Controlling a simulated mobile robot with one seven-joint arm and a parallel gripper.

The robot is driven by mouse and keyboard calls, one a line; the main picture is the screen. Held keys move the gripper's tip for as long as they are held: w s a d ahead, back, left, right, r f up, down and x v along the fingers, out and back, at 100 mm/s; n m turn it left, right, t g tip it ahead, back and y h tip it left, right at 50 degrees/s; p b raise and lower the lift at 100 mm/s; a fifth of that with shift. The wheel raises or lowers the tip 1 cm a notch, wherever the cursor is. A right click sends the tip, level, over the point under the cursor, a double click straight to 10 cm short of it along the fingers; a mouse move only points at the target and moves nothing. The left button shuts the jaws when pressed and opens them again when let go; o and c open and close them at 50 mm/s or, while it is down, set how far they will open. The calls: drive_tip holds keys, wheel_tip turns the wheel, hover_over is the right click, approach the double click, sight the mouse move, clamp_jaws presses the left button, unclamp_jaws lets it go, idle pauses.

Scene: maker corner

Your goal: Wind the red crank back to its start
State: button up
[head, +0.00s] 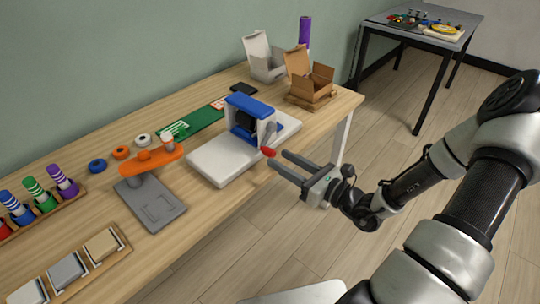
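The red crank knob (268,152) sits at the lower end of a grey crank arm (269,133). The crank arm is on the right side of a blue and white winding device (246,117), which stands on a white base plate (222,160) on the bench. The knob points down toward the front of the bench. My gripper (277,161) is at the front edge of the bench, with its two fingers apart and pointing left at the knob. The fingertips are close to the knob; I cannot tell whether they touch it.
The wooden bench (225,205) holds an orange-topped grey stand (150,195) and a green mat (195,122). Open boxes, one white (264,62) and one cardboard (309,80), stand at the back right. A grey table (425,27) is beyond. Floor shows in front of the bench.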

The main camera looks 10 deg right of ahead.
sight(274, 155)
drive_tip(key=x, duration=0.5)
drive_tip(key=shift+w+a+b, duration=0.1)
drive_tip(key=shift+w+b, duration=0.05)
drive_tip(key=shift+b, duration=0.25)
clamp_jaws()
